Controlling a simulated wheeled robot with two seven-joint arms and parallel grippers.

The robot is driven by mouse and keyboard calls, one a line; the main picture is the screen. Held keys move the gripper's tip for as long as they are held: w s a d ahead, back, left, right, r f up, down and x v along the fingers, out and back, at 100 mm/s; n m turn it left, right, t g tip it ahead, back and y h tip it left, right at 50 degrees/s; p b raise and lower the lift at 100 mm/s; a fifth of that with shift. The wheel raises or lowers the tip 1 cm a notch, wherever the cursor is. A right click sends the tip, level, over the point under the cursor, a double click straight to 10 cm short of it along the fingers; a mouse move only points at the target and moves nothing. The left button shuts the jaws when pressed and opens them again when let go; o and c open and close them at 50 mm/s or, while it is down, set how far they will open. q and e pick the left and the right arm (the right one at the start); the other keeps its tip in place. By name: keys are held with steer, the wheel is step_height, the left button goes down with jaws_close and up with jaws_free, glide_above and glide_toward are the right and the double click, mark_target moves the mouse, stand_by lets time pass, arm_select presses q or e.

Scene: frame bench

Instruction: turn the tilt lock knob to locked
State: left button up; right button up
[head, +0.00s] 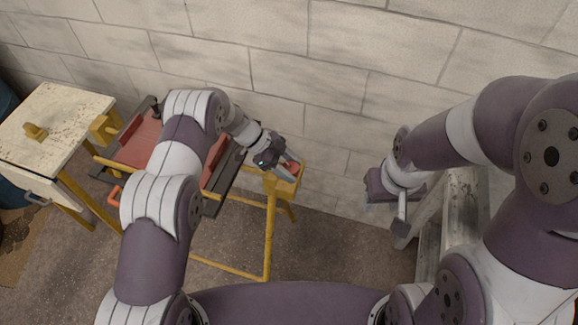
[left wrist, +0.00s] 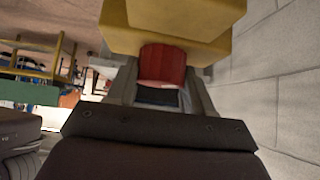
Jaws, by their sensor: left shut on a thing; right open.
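The red knob (left wrist: 162,66) sits on a yellow block (left wrist: 185,22) of the frame. In the left wrist view my left gripper (left wrist: 160,82) has one finger on each side of the knob and is shut on it. In the head view my left gripper (head: 288,168) is at the right end of the yellow frame (head: 268,235), and only a little of the knob shows there. I cannot read the knob's lock marking. My right gripper (head: 400,215) is open and empty, out to the right beside the wall.
A red and dark panel (head: 137,145) is held in the yellow frame, partly behind my left arm. A pale worktable (head: 45,125) stands at the left. A grey metal stand (head: 462,200) is at the right. The block wall (head: 330,60) runs close behind. Floor between frame and stand is clear.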

arm_select(q)
steer(key=shift+d+r, duration=0.1)
stand_by(0.6)
steer(key=o, duration=0.8)
steer(key=shift+o, duration=1)
steer(key=shift+d, duration=0.15)
steer(key=b+v, duration=0.3)
steer(key=v, duration=0.9)
steer(key=shift+a+r, duration=0.25)
